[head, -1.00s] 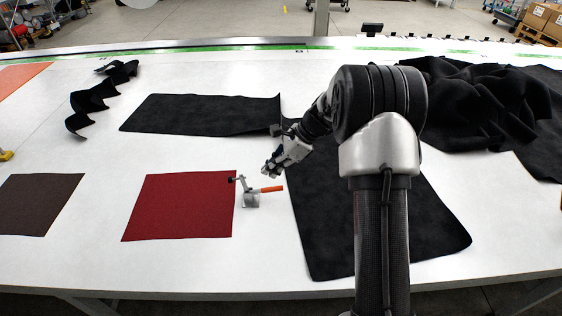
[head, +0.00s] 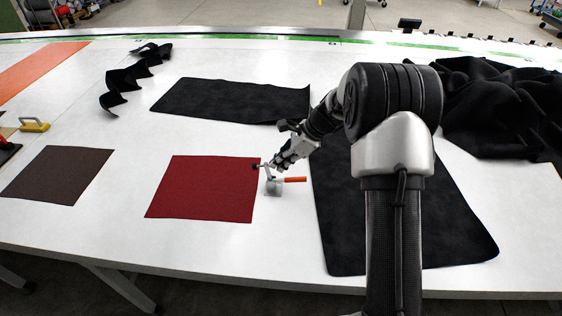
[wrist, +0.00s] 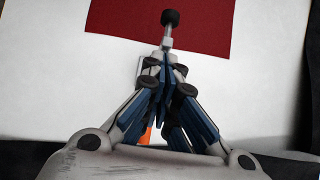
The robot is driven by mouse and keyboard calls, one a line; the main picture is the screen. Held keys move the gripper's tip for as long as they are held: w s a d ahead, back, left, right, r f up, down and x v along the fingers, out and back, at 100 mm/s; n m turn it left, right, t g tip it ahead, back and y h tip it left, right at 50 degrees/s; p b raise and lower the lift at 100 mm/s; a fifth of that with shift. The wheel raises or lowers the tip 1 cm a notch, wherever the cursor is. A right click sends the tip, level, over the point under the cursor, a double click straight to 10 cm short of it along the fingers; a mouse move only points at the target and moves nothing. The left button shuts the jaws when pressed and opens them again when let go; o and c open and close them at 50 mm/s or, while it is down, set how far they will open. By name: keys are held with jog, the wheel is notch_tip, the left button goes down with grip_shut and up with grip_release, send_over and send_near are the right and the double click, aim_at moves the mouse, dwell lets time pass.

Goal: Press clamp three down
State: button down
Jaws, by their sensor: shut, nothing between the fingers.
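A toggle clamp (head: 273,187) with a grey metal base stands at the right edge of a red fabric square (head: 203,190). Its orange handle (head: 295,180) points right and lies low, and its black-tipped arm reaches left to the fabric's edge. My gripper (head: 278,163) is just behind and above the clamp. In the wrist view my gripper (wrist: 163,70) is shut and empty, with the clamp's black tip (wrist: 170,18) beyond its fingertips. The fingers hide most of the clamp there; a bit of the orange handle (wrist: 147,135) shows. I cannot tell whether they touch the clamp.
A brown fabric square (head: 60,175) lies at the left, with a yellow-handled tool (head: 34,126) behind it. Black fabric sheets (head: 395,215) lie right of the clamp and behind. A heap of black fabric (head: 500,105) is at the back right. White table shows around the clamp.

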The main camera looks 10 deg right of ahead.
aim_at(256, 164)
jog(key=shift+a+r+h+p, duration=0.2)
jog(key=shift+h+p, duration=0.1)
jog(key=shift+p, duration=0.3)
